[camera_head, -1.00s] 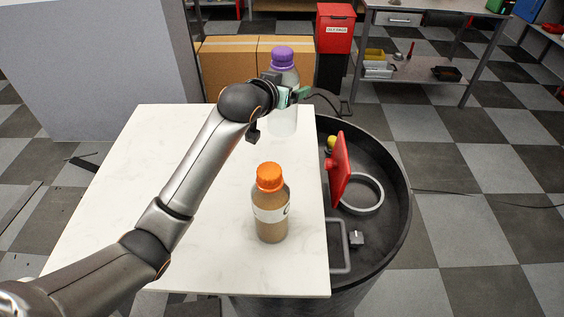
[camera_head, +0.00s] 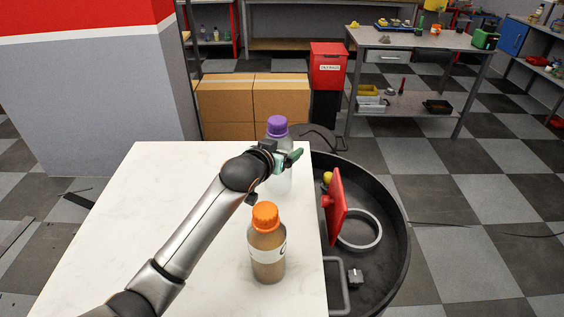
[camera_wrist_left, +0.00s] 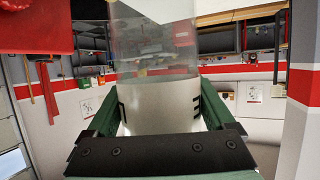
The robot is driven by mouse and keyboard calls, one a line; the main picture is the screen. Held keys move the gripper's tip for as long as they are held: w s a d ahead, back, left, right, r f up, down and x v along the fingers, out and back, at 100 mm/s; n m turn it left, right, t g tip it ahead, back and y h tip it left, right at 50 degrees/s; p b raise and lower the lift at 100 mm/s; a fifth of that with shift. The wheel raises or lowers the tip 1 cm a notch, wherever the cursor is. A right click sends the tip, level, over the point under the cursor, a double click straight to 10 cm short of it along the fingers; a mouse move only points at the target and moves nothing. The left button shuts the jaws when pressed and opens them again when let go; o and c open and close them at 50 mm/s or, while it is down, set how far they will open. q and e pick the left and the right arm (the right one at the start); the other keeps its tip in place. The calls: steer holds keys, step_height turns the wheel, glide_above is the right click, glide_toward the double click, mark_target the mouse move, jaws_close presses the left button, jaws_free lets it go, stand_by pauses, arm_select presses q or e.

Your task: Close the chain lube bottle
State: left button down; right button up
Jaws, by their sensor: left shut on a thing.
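A clear bottle with a white lower part (camera_head: 281,183) and a purple cap (camera_head: 277,126) stands upright near the far right corner of the white table. My left gripper (camera_head: 288,160) is shut around its side, below the cap. In the left wrist view the bottle (camera_wrist_left: 155,45) sits between the green fingers (camera_wrist_left: 160,115), its cap out of the picture. A bottle of brown liquid (camera_head: 268,262) with an orange cap (camera_head: 265,216) stands upright nearer the front. Both caps appear seated on their bottles. I cannot read which bottle is the chain lube. My right gripper is not in view.
The white table (camera_head: 160,190) is clear on its left side. A round black tub (camera_head: 399,245) adjoins its right edge, holding a red panel (camera_head: 337,207), a grey ring (camera_head: 376,232) and a metal handle. Cardboard boxes (camera_head: 226,103) and a red bin stand behind.

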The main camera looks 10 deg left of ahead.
arm_select(q)
steer(key=shift+f, duration=1.8)
steer(key=shift+f, duration=0.1)
jaws_free()
steer(key=shift+f, duration=0.1)
steer(key=shift+s+r, duration=0.1)
steer(key=shift+r, duration=0.1)
steer(key=v, duration=1.2)
